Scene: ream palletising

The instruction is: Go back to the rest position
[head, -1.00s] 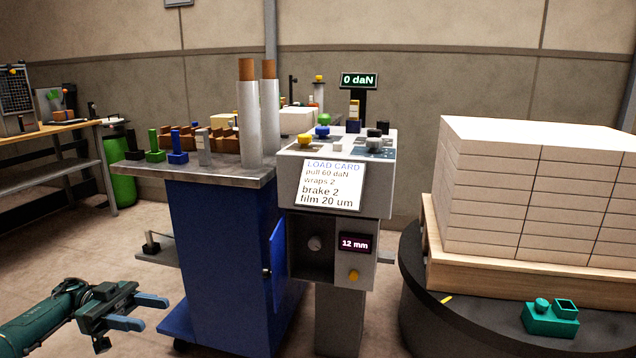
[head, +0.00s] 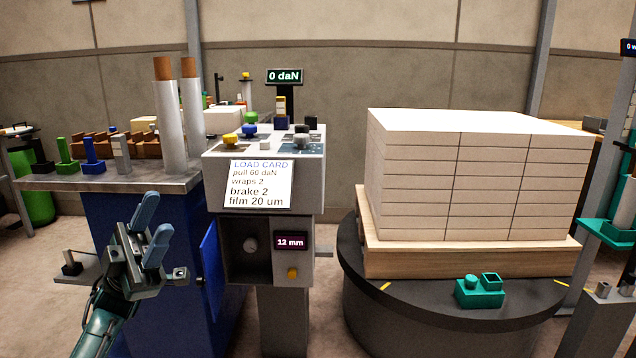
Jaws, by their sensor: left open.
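My left gripper (head: 151,228) is in the lower left of the head view, in front of the blue cabinet (head: 135,290). Its two blue-grey fingers point up and stand apart, with nothing between them. My right gripper is not in view. The control pedestal (head: 305,215) stands just right of the left gripper, with a load card (head: 260,184) on its sloping front. Its displays read 0 daN and 12 mm. The stack of white reams (head: 480,170) sits on a wooden pallet (head: 470,259) on the dark round turntable (head: 440,310).
Film rolls (head: 171,125) and coloured pieces stand on the cabinet top (head: 120,184). A teal carriage on a grey mast (head: 607,233) is at the right edge. Floor shows between pedestal and turntable.

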